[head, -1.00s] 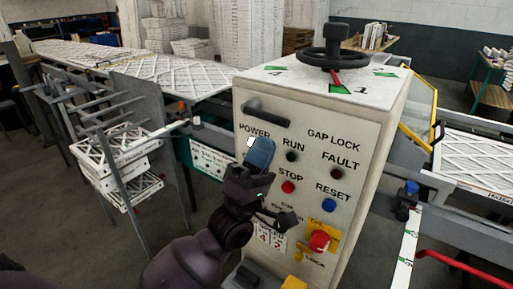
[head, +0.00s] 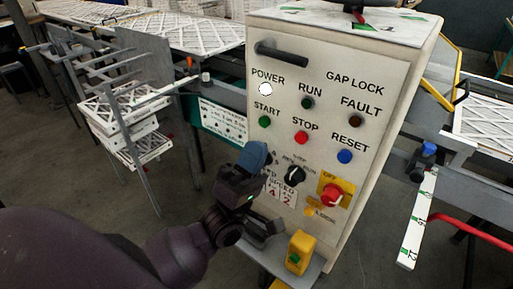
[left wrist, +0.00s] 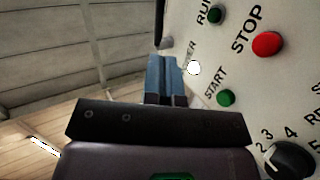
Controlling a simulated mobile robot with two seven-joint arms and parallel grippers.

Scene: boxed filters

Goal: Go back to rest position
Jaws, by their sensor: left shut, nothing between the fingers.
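My left gripper (head: 256,157) is in front of the lower left part of a white control cabinet (head: 330,75). Its blue fingers are shut and empty, and they also show in the left wrist view (left wrist: 165,78). The panel has a lit white POWER light (head: 265,89), a green START button (head: 264,121), a red STOP button (head: 301,137) and a blue RESET button (head: 345,156). The gripper is below START in the head view, and I cannot tell whether it touches the panel. My right gripper is not in view.
A black selector knob (head: 295,174) and a red rotary switch on a yellow plate (head: 333,193) sit low on the panel. A yellow box with a green button (head: 300,252) stands below. Stacked white filters (head: 122,112) are on a rack at left. A red bar (head: 470,225) is at right.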

